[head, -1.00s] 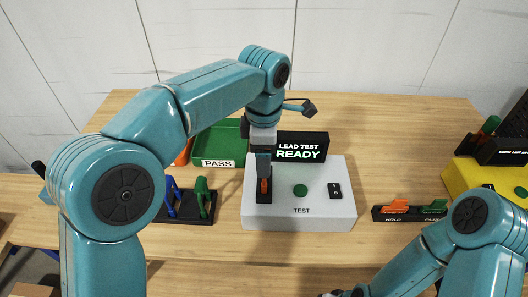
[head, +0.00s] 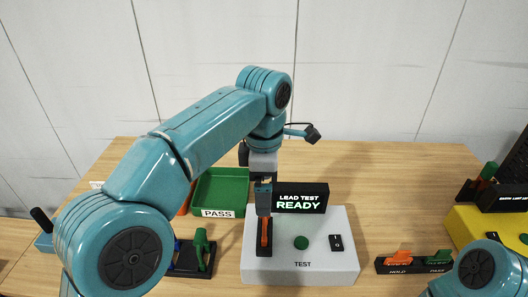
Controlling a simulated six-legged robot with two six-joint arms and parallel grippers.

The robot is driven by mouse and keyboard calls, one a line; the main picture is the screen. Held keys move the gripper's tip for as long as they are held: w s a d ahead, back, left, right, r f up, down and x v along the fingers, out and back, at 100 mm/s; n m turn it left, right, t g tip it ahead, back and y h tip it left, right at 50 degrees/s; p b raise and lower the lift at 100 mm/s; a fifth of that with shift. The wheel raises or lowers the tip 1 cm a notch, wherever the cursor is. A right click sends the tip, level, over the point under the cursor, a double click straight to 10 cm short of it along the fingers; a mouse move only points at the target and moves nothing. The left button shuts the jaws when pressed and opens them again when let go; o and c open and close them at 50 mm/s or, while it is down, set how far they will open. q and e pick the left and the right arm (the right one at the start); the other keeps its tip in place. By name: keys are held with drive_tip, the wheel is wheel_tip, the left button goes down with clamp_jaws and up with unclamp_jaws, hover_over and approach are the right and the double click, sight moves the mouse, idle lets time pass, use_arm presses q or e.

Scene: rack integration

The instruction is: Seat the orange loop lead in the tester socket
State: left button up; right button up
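The orange loop lead (head: 264,233) stands at the black socket (head: 250,238) on the left of the grey tester (head: 300,278). It looks upright, but its lower end is hard to see, so I cannot tell how deep it sits. My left gripper (head: 263,211) points down directly above the lead, its tips at the lead's top. I cannot tell whether the fingers grip it or are apart. My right gripper is out of view; only part of that arm shows at the lower right.
A display reading LEAD TEST READY (head: 300,197) stands behind the tester. A green PASS tray (head: 221,186) is at its left, and a rack with a green lead (head: 200,245) is in front of the tray. A HOLD holder (head: 415,263) with orange and green pieces is at right.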

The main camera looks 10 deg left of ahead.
use_arm(q)
wheel_tip(320, 180, up, 9)
drive_tip(key=p, duration=0.3)
idle(0.5)
